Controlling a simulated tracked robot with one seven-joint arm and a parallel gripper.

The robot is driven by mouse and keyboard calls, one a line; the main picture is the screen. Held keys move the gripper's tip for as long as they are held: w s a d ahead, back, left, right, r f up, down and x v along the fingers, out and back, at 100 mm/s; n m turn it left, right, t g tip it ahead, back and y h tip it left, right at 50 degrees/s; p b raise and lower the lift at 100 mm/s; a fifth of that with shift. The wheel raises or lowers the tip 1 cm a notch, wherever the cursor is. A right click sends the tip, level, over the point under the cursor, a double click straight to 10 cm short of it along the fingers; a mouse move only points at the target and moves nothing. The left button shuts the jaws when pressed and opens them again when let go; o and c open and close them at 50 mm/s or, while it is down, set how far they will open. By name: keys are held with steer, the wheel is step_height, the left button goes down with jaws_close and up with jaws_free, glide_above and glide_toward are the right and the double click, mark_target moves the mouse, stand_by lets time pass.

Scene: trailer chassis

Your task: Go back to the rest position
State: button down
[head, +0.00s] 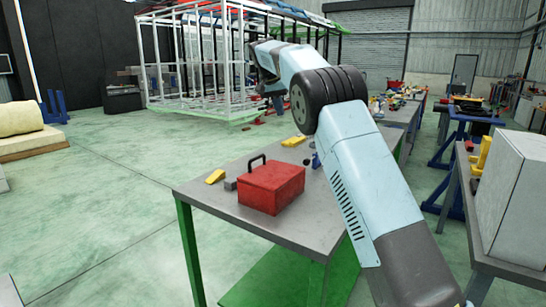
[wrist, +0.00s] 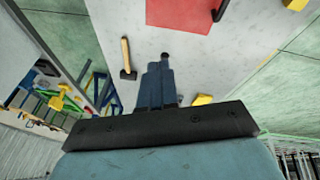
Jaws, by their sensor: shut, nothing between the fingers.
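My gripper (head: 264,68) is the small dark end of my raised arm in the head view, high above the workbench and clear of it. It is shut and empty. In the wrist view its black body (wrist: 160,126) crosses the lower part of the picture. The grey workbench (head: 243,215) with green legs stands in front of me, partly hidden by my arm. Nothing touches the gripper.
A red toolbox (head: 272,188), a grey block (head: 230,184) and yellow pieces (head: 215,176) lie on the workbench. A blue fixture (head: 316,160) stands beside my arm; a hammer (wrist: 126,58) shows in the wrist view. A white frame (head: 195,62) stands behind. Left floor is open.

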steer(key=s+d+r+y, duration=0.1)
steer(key=s+d+r, duration=0.6)
steer(key=s+d, duration=0.4)
steer(key=s+d+n+t+y, duration=0.1)
steer(key=s+d, duration=0.2)
steer(key=s, duration=0.4)
steer(key=s+d, duration=0.4)
steer(key=s, duration=0.4)
steer(key=s+d+f, duration=0.1)
steer(key=s+f, duration=0.4)
steer(key=s, duration=0.5)
steer(key=s+d+f+n+t, duration=0.1)
steer(key=s+f, duration=0.4)
steer(key=s, duration=0.5)
steer(key=s+d+f+n+t+y, duration=0.1)
steer(key=s+f, duration=0.4)
steer(key=s, duration=0.5)
steer(key=shift+d, duration=0.2)
